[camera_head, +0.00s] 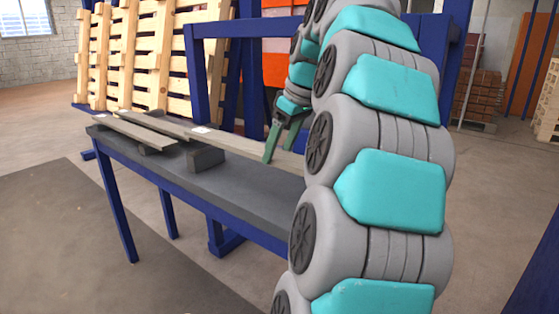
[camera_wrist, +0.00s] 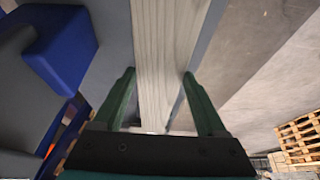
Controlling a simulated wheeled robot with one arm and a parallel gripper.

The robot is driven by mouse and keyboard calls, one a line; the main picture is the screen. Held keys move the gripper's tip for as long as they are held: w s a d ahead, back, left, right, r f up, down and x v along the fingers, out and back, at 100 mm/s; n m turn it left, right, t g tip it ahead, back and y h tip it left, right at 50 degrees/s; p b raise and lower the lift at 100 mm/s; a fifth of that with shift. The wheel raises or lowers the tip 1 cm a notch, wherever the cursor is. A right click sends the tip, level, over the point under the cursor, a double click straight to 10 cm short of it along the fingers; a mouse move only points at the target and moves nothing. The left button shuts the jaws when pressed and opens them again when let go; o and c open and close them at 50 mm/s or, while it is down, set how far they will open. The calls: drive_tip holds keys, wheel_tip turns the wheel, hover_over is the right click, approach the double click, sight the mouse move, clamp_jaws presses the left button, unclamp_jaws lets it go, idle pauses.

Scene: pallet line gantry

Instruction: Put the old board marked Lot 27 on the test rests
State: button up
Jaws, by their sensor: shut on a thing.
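A long grey weathered board (camera_head: 230,140) with a white label (camera_head: 200,129) runs along the bench (camera_head: 237,187) in the head view. My gripper (camera_head: 268,160) is shut on this board toward its right part, with a green finger showing on its near side. In the wrist view the board (camera_wrist: 166,45) passes between the two green fingers of my gripper (camera_wrist: 158,73). Dark blocks (camera_head: 206,158), likely the rests, stand on the bench top. The label writing is too small to read.
The bench has blue legs, and a blue frame (camera_head: 193,70) stands behind it. Wooden pallets (camera_head: 140,50) lean at the back left. Orange panels (camera_head: 282,70) and stacked goods (camera_head: 480,95) are farther back. The floor in front is clear.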

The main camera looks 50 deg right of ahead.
sight(281, 156)
drive_tip(key=shift+f, duration=1.75)
drive_tip(key=o, duration=1.6)
drive_tip(key=shift+r, duration=0.15)
drive_tip(key=shift+v, duration=3.65)
